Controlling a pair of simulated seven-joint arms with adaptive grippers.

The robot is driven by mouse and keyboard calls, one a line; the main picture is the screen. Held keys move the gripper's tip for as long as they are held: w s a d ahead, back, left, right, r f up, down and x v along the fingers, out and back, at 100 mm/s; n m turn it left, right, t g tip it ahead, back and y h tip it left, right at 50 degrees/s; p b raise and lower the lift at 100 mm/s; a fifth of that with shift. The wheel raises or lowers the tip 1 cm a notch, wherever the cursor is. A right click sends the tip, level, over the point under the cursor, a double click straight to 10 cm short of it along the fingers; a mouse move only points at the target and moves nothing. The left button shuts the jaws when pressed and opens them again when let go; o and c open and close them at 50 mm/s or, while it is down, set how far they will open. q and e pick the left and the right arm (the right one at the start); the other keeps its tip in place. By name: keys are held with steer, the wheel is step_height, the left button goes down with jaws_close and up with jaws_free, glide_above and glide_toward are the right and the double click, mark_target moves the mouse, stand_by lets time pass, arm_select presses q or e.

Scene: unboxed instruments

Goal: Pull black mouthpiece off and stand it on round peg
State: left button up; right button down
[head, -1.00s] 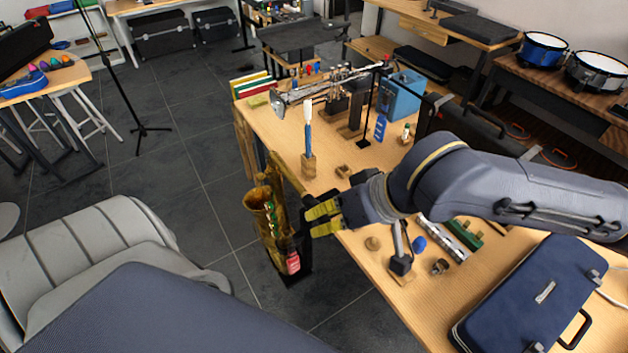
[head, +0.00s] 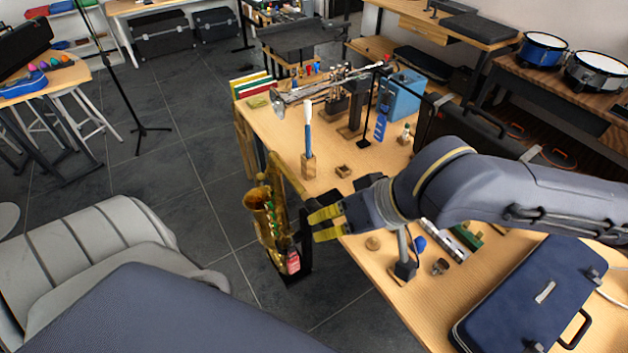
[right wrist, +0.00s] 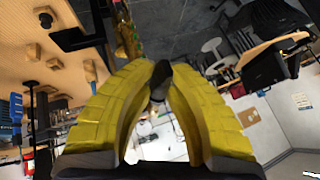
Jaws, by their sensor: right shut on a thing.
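My right gripper (head: 314,226) is beside the right side of the gold saxophone (head: 262,220), near the table's front edge. Its yellow fingers are shut on the black mouthpiece (right wrist: 158,88), a small dark piece between the fingertips in the right wrist view. The fingers hide it in the head view. The saxophone stands upright in a dark stand, and part of it shows in the right wrist view (right wrist: 128,36). A low round wooden piece (head: 373,243) sits on the table; I cannot tell whether it is the round peg. My left gripper is not in view.
The wooden table (head: 325,187) holds a small square wooden block (head: 343,171), an upright brush in a holder (head: 308,165), a trumpet on a stand (head: 325,90) and a blue case (head: 530,295). A small lamp-like stand (head: 405,265) is near my right wrist.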

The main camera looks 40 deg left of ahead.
steer(key=shift+d, duration=0.2)
steer(key=shift+s+d, duration=0.25)
steer(key=shift+d, duration=0.35)
steer(key=shift+s+d, duration=0.25)
steer(key=shift+d, duration=0.4)
steer(key=shift+s+d, duration=0.25)
steer(key=shift+d, duration=0.35)
